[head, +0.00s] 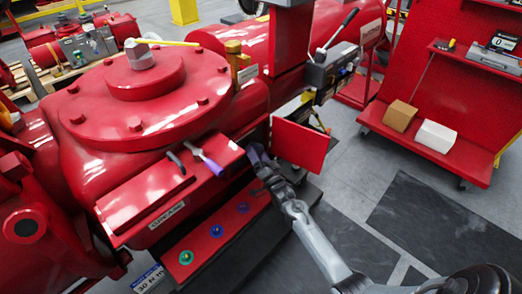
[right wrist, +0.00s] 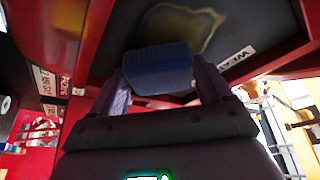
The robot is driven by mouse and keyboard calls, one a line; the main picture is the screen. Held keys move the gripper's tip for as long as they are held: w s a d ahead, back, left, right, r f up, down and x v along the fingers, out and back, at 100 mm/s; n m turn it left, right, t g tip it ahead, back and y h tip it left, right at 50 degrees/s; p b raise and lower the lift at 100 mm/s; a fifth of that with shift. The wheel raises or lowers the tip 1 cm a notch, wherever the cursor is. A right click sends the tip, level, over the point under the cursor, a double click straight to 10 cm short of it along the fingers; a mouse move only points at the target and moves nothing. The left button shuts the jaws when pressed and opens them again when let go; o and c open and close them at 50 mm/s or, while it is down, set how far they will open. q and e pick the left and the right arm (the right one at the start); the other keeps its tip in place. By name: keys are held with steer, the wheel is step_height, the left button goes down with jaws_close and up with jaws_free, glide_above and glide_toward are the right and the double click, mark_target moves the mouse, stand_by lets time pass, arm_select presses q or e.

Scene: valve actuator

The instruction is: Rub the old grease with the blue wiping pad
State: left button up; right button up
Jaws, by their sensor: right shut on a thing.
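In the right wrist view my right gripper (right wrist: 160,85) is shut on the blue wiping pad (right wrist: 160,68), held between its two purple fingers. Beyond the pad is a dark panel with the old grease (right wrist: 210,32), a yellowish, irregular smear. The pad lies just below and left of the smear in the picture; I cannot tell whether it touches the panel. In the head view my right gripper (head: 258,162) is beside the end of the red ledge on the valve body. The pad and grease are hidden there. My left gripper is not in view.
Two small brushes or tools, one purple-handled (head: 207,159), lie on the ledge (head: 140,208) above a "GREASE" label. A lower red shelf (head: 205,246) holds coloured round pieces. A red plate (head: 301,146) stands out right of my gripper. A red cart (head: 425,145) stands farther right across open floor.

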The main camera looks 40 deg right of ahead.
steer(key=a+p, duration=0.2)
steer(key=a, duration=0.5)
steer(key=shift+a, duration=0.4)
stand_by(0.4)
steer(key=shift+s+r, duration=0.1)
steer(key=shift+s+d+p, duration=0.1)
steer(key=shift+s+p, duration=2)
steer(key=shift+s, duration=0.85)
